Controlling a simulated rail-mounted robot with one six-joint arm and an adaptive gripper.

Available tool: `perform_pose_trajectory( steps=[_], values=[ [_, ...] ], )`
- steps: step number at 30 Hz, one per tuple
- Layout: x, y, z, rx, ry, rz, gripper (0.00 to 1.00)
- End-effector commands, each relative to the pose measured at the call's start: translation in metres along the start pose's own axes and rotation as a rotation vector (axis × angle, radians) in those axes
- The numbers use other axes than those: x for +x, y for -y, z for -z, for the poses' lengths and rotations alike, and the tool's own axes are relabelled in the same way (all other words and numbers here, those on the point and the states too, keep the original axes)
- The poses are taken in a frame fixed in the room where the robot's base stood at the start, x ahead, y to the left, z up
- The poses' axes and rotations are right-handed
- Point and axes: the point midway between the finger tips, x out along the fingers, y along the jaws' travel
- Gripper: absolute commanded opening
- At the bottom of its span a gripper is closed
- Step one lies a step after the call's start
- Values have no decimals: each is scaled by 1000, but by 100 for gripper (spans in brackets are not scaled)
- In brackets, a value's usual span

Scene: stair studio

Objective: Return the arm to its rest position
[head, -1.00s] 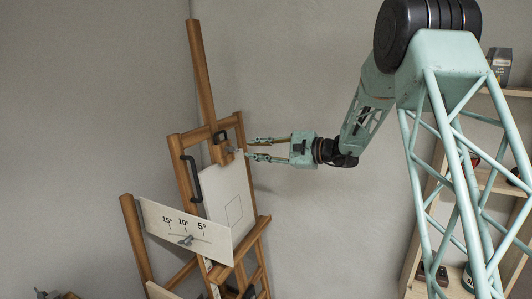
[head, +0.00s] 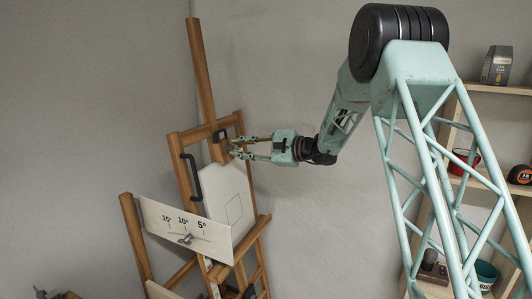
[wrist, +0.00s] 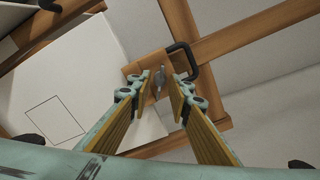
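My arm reaches out to the left, and my gripper (head: 237,147) is at the upper part of a wooden easel (head: 204,75). Its two fingers are parted, with a gap between the tips and nothing gripped. In the wrist view, a small grey wing nut (wrist: 159,82) on the wooden clamp block (wrist: 134,69) shows between the fingertips (wrist: 161,88); I cannot tell how deep it sits between them. The clamp block also shows in the head view (head: 219,153), just left of the fingertips. No rest position is marked in view.
A white board (head: 230,190) with a drawn square stands on the easel below my gripper. Black handles (head: 192,177) stick out nearby. An angle-scale plate (head: 160,218) is lower left. Shelves (head: 500,184) with a red mug (head: 464,160) and other items stand at the right.

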Motion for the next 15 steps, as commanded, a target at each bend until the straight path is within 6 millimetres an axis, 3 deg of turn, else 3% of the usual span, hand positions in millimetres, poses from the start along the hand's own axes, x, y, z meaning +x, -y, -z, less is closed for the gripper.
perform_pose_trajectory(
  steps=[9, 15],
  values=[
    [1, 0, 0, 0, 0, 0, 17],
    [1, 0, 0, 0, 0, 0, 4]
  ],
)
